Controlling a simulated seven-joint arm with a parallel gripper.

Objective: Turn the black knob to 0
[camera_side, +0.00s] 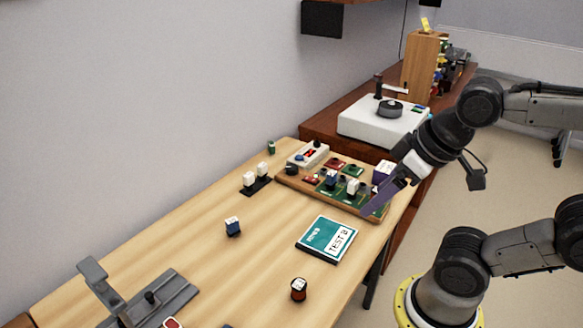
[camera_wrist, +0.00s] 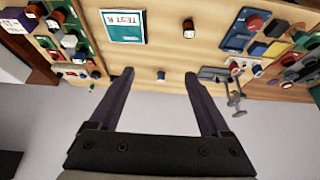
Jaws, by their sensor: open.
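My gripper (camera_side: 378,198) is at the right end of the wooden board (camera_side: 283,178), its purple fingers angled down to the left. In the wrist view my gripper (camera_wrist: 159,76) has its two fingers wide apart with nothing held between them. A small round black part (camera_side: 292,169) is at the board's left end, apart from my gripper. A larger round black disc (camera_side: 390,108) sits on a white box (camera_side: 365,124) behind. I cannot tell which of these is the black knob, and no 0 mark is legible.
Several small circuit parts crowd the wooden board. A green and white TEST card (camera_side: 327,239), a blue and white part (camera_side: 232,226) and a dark red part (camera_side: 299,289) lie on the table. A grey clamp (camera_side: 150,299) is at front left.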

